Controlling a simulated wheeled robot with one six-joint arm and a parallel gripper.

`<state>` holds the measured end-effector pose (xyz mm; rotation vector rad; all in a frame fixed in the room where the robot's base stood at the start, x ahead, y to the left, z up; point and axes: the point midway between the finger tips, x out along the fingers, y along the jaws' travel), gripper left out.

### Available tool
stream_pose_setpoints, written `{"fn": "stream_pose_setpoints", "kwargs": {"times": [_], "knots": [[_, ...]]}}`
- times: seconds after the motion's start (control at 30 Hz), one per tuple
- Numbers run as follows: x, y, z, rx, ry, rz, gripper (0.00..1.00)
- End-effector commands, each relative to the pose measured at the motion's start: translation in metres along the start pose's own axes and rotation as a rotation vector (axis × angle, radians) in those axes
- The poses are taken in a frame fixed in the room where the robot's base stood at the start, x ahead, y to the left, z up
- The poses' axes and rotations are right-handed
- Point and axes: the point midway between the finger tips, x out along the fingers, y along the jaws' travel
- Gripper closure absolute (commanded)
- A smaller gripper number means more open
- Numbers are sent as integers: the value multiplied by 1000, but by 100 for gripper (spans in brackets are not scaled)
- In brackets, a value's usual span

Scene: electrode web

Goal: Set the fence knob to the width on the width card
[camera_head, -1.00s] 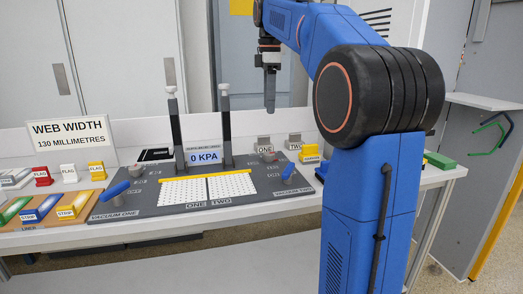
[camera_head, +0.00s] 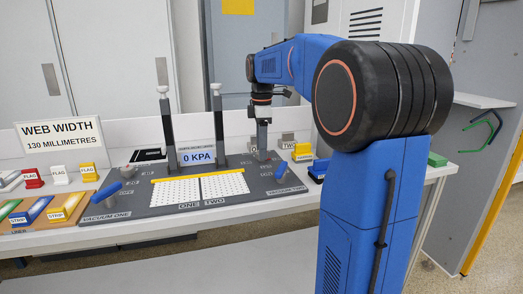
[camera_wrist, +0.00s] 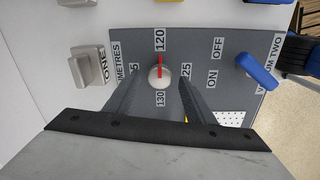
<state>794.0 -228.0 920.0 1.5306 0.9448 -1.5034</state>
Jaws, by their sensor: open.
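The width card (camera_head: 60,133) at the left of the head view reads "WEB WIDTH 130 MILLIMETRES". The fence knob (camera_wrist: 159,77) is a pale round knob with a red pointer in the wrist view. Its pointer is towards the 120 mark (camera_wrist: 160,39); the 130 mark (camera_wrist: 160,99) is on the opposite side. My gripper (camera_wrist: 162,82) is open, with one finger on each side of the knob. I cannot tell whether either finger touches it. In the head view my gripper (camera_head: 262,147) is low over the right rear of the grey board, and hides the knob.
A blue lever (camera_wrist: 257,71) stands to the right. The two dark posts (camera_head: 168,130) and the 0 KPA display (camera_head: 197,156) stand left of my gripper in the head view.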

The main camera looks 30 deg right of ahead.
Motion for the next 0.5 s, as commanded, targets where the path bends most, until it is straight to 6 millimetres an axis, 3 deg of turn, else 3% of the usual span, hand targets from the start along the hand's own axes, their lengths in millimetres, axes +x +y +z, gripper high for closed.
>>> {"fn": "stream_pose_setpoints", "kwargs": {"times": [0.2,0.47,0.5], "knots": [[12,0,0,0,0,0,50],[13,0,0,0,0,0,50],[13,0,0,0,0,0,58]]}}
